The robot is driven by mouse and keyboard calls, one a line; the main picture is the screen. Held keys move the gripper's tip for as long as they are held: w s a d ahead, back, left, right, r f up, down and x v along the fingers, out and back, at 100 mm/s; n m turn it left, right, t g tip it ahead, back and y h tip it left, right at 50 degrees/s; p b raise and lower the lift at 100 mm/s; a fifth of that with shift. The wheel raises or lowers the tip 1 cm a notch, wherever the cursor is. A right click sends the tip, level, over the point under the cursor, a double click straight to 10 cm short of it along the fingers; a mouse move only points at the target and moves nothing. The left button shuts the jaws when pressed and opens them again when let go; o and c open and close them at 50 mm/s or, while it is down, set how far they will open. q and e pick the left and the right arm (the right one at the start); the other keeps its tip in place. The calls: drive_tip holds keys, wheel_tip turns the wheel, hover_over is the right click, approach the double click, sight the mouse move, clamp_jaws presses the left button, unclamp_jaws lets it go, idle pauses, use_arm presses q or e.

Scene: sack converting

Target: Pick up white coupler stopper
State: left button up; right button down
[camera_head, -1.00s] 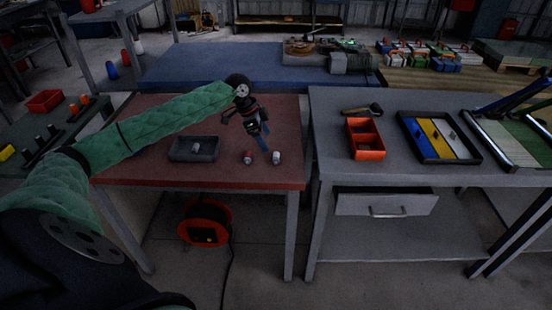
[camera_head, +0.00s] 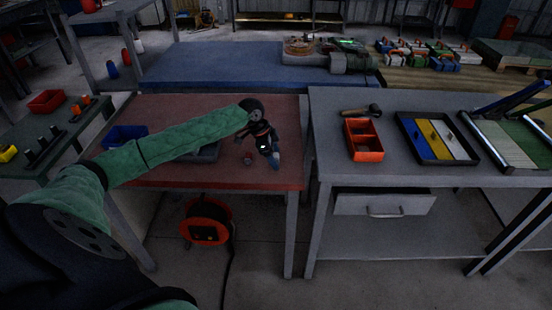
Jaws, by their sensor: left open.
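My left gripper (camera_head: 273,161) reaches down over the right part of the red-topped table (camera_head: 225,180). It is open, with its fingers at the place where the white coupler stopper showed earlier. I cannot make out the white stopper now; the gripper hides that spot, so I cannot tell whether the fingers are around it. A red stopper (camera_head: 247,159) stands just left of the gripper. My right gripper is not in view.
A grey tray (camera_head: 210,153) lies partly behind my left arm, and a blue bin (camera_head: 124,135) sits at the table's left. On the grey table at right are an orange bin (camera_head: 364,139) and a tray with coloured strips (camera_head: 437,137).

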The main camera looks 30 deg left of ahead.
use_arm(q)
drive_tip(key=c, duration=1.1)
